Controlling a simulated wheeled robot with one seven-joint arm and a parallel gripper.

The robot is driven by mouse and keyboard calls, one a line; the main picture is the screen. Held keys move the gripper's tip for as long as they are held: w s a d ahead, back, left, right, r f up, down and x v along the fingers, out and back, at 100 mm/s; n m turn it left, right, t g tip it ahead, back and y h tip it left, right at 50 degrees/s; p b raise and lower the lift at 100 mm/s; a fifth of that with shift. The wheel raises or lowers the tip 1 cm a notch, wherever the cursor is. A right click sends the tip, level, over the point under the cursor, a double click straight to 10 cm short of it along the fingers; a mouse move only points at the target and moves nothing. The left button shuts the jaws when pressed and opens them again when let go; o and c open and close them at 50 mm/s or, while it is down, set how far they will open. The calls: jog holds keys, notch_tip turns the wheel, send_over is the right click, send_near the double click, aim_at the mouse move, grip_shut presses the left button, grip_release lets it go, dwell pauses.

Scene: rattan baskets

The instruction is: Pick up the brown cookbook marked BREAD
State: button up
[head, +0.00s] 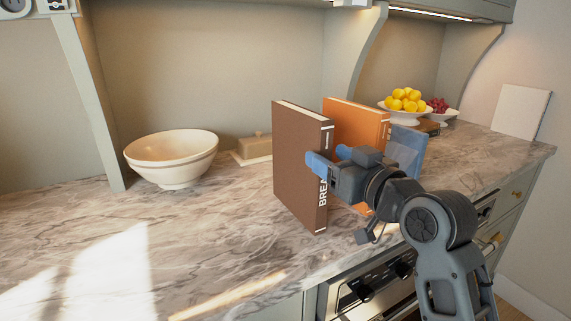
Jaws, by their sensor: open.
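The brown cookbook (296,174) stands upright on the marble counter. Its spine faces the front right, and part of the word BREAD shows on it in white letters. My gripper (327,160) reaches in from the right and is open at the spine. One blue fingertip shows in front of the upper part of the spine, and another blue part shows just behind it. My gripper hides the end of the lettering. I cannot tell whether the fingers touch the book.
An orange book (352,119) stands close behind the brown one, with a blue book (408,146) beyond it. A cream bowl (170,156) and a covered butter dish (254,147) stand to the left. Fruit bowls (404,116) stand at the back right. The front left counter (190,260) is clear.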

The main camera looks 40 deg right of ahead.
aim_at(310, 145)
jog(key=x, duration=0.4)
jog(key=p+x, duration=0.1)
jog(key=x, duration=0.2)
jog(key=shift+w+d+f, duration=0.25)
jog(key=shift+w+d, duration=0.05)
grip_shut()
dwell(0.4)
dwell(0.7)
jog(key=shift+r, duration=0.2)
